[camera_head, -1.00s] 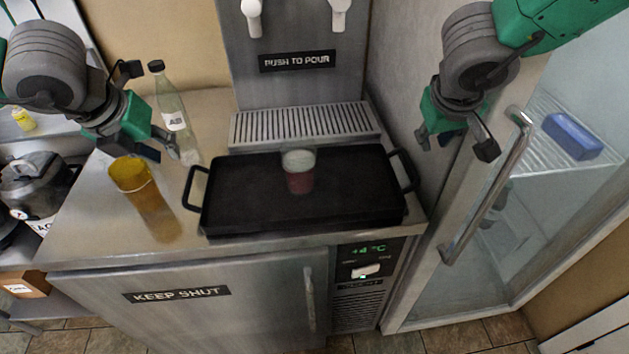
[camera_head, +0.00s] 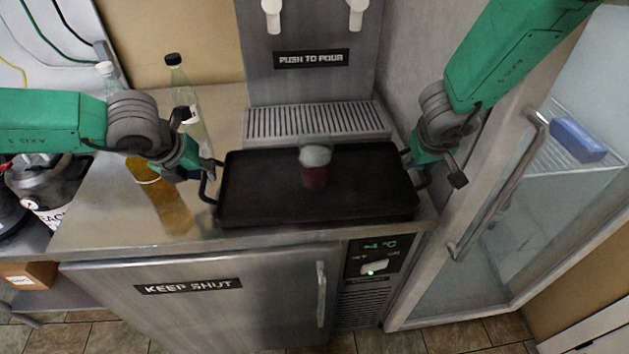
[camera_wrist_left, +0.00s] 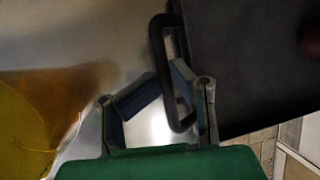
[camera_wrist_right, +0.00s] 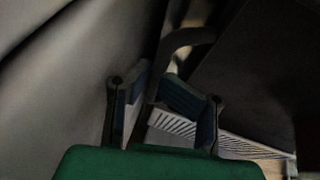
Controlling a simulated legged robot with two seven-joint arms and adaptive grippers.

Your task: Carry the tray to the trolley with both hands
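The black rectangular tray (camera_head: 265,205) lies level on or just above the steel counter, which I cannot tell apart. A jar (camera_head: 316,168) with dark red contents and a pale top stands upright on it. My left gripper (camera_head: 208,172) is at the tray's left handle; in the left wrist view its fingers (camera_wrist_left: 166,82) close in on both sides of the handle bar. My right gripper (camera_head: 410,165) is at the right handle; in the right wrist view its fingertips (camera_wrist_right: 157,75) press around that handle. No trolley shows in any view.
An amber container (camera_head: 145,170) and a clear bottle (camera_head: 188,105) stand left of the tray on the counter (camera_head: 110,215). The drip grate (camera_head: 318,122) of the dispenser is behind the tray. A glass-door fridge with a long handle (camera_head: 500,190) stands close on the right.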

